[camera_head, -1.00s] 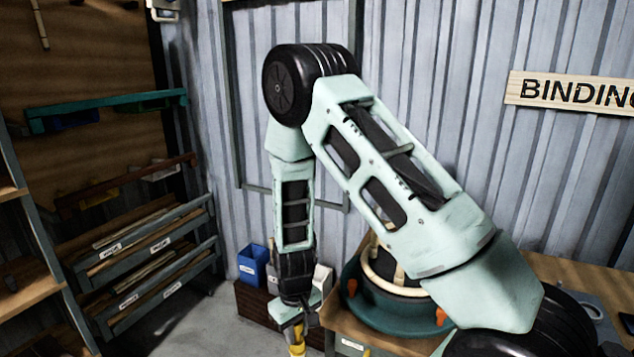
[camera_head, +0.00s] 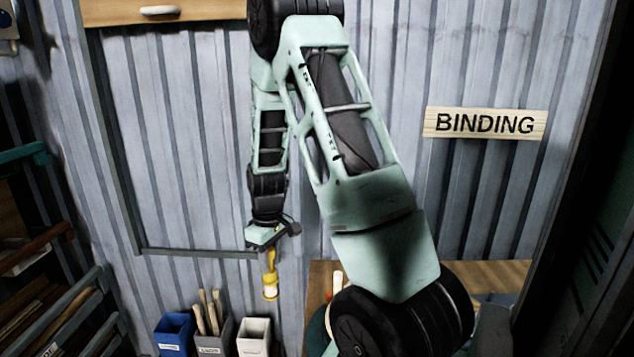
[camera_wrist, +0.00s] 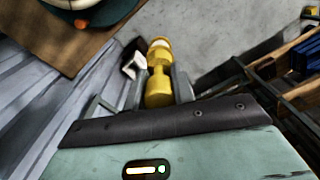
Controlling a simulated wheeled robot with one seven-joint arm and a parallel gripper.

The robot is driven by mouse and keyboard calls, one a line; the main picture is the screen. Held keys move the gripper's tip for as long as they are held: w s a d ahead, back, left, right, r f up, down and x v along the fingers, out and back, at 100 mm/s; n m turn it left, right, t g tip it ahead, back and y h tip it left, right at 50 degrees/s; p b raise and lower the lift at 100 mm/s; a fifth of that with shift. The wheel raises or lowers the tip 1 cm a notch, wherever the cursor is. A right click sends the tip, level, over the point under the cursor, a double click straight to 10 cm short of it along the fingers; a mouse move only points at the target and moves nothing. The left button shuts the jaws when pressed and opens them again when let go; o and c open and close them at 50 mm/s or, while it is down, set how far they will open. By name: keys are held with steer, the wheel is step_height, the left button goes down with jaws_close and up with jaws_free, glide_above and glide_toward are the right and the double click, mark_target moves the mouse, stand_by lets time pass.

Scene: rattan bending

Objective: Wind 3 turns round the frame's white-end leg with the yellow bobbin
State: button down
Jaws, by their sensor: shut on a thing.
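The yellow bobbin (camera_head: 270,275) hangs below my gripper (camera_head: 269,245) in the head view, with a pale band near its lower end. It also shows in the wrist view (camera_wrist: 158,80), between the two fingers of my gripper (camera_wrist: 158,90), which is shut on it. The bobbin is in the air, left of the bench and apart from it. The frame is mostly hidden behind my arm in the head view; only a pale upright piece (camera_head: 337,283) shows at the bench. A green round base (camera_wrist: 95,8) shows at the wrist view's top left.
The wooden bench (camera_head: 490,275) stands at the lower right, partly behind my arm. Below the bobbin to the left are a blue bin (camera_head: 174,335), a grey bin with sticks (camera_head: 212,335) and a white bin (camera_head: 253,338). A rack (camera_head: 60,325) stands at far left. A BINDING sign (camera_head: 484,123) hangs on the wall.

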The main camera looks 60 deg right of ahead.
steer(key=s+d+r+p, duration=0.3)
steer(key=s+d+r, duration=0.1)
steer(key=r, duration=0.3)
steer(key=s+d+r+p, duration=0.2)
steer(key=s+d+r, duration=0.2)
steer(key=r, duration=0.3)
step_height(320, 180, down, 16)
steer(key=b, duration=1.2)
steer(key=shift+s+d, duration=0.2)
steer(key=shift+d, duration=0.25)
steer(key=shift+s, duration=0.1)
